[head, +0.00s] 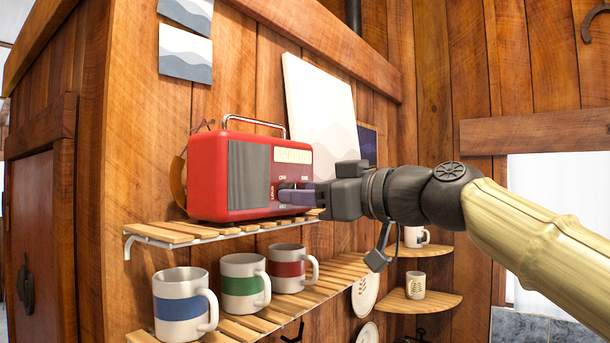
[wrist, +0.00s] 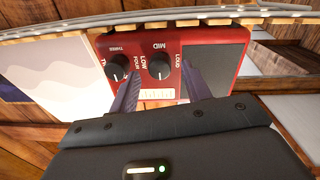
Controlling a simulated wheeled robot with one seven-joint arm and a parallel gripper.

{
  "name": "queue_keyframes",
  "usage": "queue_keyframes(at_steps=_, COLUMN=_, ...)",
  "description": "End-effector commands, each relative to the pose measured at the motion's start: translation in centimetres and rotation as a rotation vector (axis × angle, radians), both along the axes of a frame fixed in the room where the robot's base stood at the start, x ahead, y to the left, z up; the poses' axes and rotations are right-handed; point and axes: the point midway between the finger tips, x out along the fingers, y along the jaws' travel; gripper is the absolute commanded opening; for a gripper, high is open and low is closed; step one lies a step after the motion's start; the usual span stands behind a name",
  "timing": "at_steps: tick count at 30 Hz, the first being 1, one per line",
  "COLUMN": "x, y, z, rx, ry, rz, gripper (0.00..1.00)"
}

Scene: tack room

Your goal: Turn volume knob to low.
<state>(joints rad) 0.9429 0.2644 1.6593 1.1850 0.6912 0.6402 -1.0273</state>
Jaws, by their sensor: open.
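A red radio (head: 208,178) with a grey speaker grille and a metal handle stands on the upper slatted shelf in the head view. In the wrist view its face (wrist: 185,23) appears upside down. The volume knob (wrist: 160,66), black and round, has LOW, MID and LOUD printed around it. Its exact setting is hard to read. My gripper (head: 287,194) is at the radio's front, hiding the knobs in the head view. In the wrist view my gripper (wrist: 160,74) is open, its fingers on either side of the volume knob; contact cannot be told.
A second black knob (wrist: 118,66), with numbers in words, sits close beside the left finger. Below the radio, blue (head: 182,306), green (head: 243,284) and red (head: 289,268) banded mugs stand on the lower shelf (head: 338,272). A pale picture panel (head: 318,105) is behind the radio.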

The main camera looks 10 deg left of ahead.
Motion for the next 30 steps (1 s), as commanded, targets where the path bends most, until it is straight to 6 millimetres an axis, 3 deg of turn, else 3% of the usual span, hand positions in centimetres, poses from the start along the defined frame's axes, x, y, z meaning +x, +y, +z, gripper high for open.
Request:
queue_keyframes(at_steps=12, x=0.38, y=0.75, z=-0.08, rx=0.0, ry=0.0, rz=-0.001, gripper=0.48)
queue_keyframes(at_steps=19, x=0.37, y=0.73, z=-0.06, rx=0.0, ry=0.0, rz=-0.001, gripper=0.05)
queue_keyframes(at_steps=30, x=0.33, y=0.78, z=-0.07, rx=0.012, ry=0.028, rz=0.0, gripper=0.03)
